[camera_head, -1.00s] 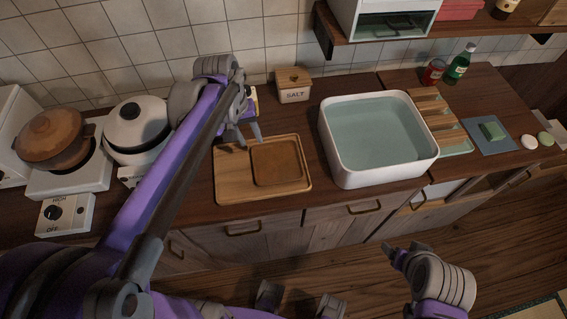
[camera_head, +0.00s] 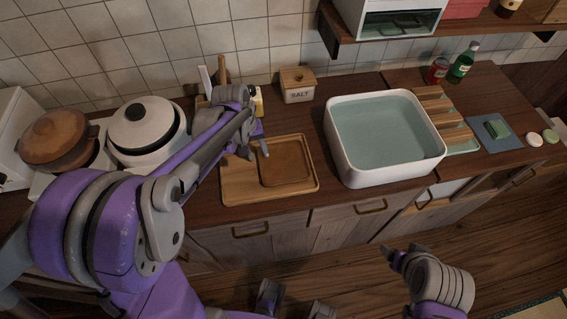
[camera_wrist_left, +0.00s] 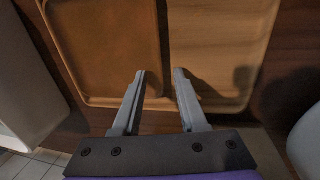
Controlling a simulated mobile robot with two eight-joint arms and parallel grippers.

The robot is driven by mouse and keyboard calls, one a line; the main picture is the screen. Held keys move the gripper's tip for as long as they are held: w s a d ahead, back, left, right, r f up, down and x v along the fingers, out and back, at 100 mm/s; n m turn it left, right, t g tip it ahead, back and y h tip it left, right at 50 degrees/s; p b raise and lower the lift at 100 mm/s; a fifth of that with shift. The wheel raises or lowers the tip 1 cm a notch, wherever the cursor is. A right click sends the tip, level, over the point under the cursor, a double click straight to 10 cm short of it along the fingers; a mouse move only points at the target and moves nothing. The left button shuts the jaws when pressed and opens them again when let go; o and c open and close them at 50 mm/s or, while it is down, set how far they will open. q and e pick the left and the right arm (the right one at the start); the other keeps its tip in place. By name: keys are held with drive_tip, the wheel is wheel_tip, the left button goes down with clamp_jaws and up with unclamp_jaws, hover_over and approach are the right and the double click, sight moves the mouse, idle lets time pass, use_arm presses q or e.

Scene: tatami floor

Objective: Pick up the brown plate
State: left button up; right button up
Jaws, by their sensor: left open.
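The brown plate (camera_head: 285,161) is a flat, square wooden plate lying on the right part of a lighter wooden tray (camera_head: 236,187) on the counter. It also shows in the left wrist view (camera_wrist_left: 103,40), at upper left. My left gripper (camera_head: 256,150) is open and empty near the plate's left edge. In the left wrist view its fingers (camera_wrist_left: 158,74) point toward the plate's edge, the left finger over the plate side and the right finger over the bare tray. Contact cannot be told. My right gripper (camera_head: 402,252) is low in front of the counter, its jaw state unclear.
A white basin of water (camera_head: 345,166) stands just right of the tray. A salt box (camera_head: 297,85) is behind. A white pot (camera_head: 142,125) and a brown pot (camera_head: 54,138) stand at left. A wooden rack (camera_head: 440,115), a can (camera_head: 437,70) and a green bottle (camera_head: 463,62) are at right.

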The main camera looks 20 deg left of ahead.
use_arm(q)
drive_tip(key=shift+f, duration=0.3)
clamp_jaws()
drive_tip(key=shift+s, duration=0.1)
idle(1.1)
